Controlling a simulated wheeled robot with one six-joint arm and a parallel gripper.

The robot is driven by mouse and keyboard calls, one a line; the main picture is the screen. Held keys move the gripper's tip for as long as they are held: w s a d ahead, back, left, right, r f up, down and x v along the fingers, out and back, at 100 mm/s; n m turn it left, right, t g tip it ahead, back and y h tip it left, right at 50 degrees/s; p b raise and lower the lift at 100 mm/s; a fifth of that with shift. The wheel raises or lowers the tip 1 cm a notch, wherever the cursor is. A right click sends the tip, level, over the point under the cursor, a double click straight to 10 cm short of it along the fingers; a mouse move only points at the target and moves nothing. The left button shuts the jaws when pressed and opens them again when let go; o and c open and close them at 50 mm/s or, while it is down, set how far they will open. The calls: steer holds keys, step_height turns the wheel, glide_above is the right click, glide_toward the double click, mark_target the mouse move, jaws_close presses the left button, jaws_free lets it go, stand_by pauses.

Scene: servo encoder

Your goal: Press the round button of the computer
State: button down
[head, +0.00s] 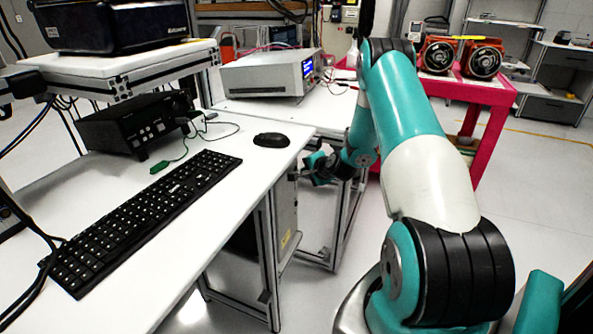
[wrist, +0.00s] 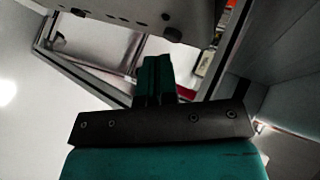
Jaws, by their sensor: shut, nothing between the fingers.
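The computer (head: 284,212) appears to be the grey case under the white desk, partly hidden by the desk and its frame. Its round button cannot be made out in either view. My gripper (head: 296,176) is beside the desk's right edge, near the upper part of the case. Whether it touches the case cannot be told. In the wrist view my gripper's teal fingers (wrist: 154,75) are together and hold nothing. A grey panel with dark round parts (wrist: 150,10) is beyond the fingertips at the top; I cannot tell whether it is the computer.
A keyboard (head: 150,215), a mouse (head: 271,140) and a black box (head: 135,125) are on the desk (head: 230,190). Metal frame legs (head: 343,225) stand close to my gripper. A red cart (head: 490,97) is behind my arm. Open floor lies at right.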

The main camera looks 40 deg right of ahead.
steer(key=shift+s+d, duration=0.15)
steer(key=shift+s, duration=0.1)
steer(key=s, duration=0.1)
steer(key=s+d, duration=0.1)
steer(key=s, duration=0.1)
steer(key=s+b, duration=0.1)
steer(key=shift+s+d, duration=0.25)
steer(key=shift+d, duration=0.15)
stand_by(0.5)
